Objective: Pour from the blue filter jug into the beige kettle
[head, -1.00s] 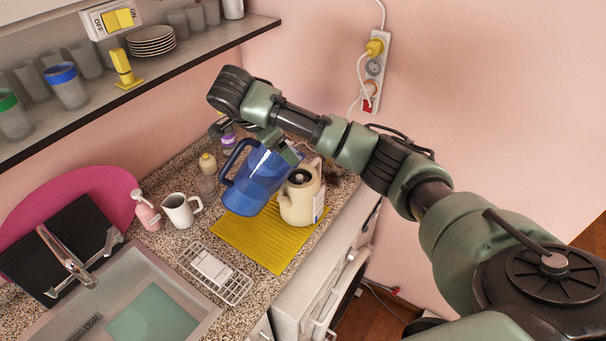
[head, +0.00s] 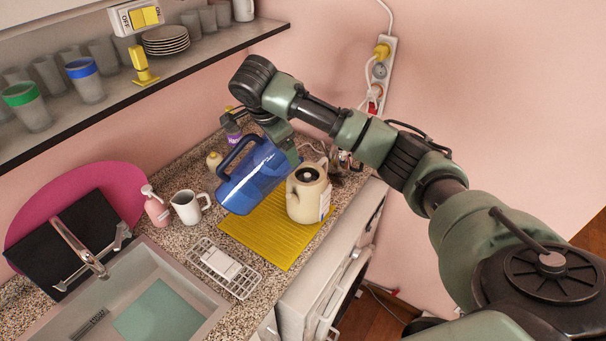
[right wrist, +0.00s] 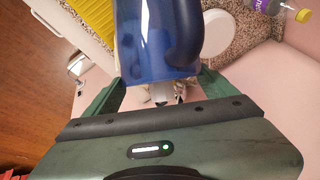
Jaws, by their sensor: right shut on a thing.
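The blue filter jug (head: 262,178) is translucent with a dark blue handle on its left. It is held tilted above the counter, left of the beige kettle and close to it in the head view. The beige kettle (head: 308,202) stands upright on a yellow mat (head: 280,246), with a dark round opening on top. My right gripper (head: 290,146) is partly hidden in the head view. In the right wrist view its fingers (right wrist: 162,90) are on both sides of the jug (right wrist: 155,45). No stream of liquid shows. My left gripper is out of view.
A white mug (head: 186,208), a pink soap bottle (head: 157,211) and a white rack (head: 222,267) stand left of the mat. The sink (head: 165,305) is at lower left. A shelf (head: 110,112) with cups runs above. A yellow-capped bottle (head: 215,163) is behind the jug.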

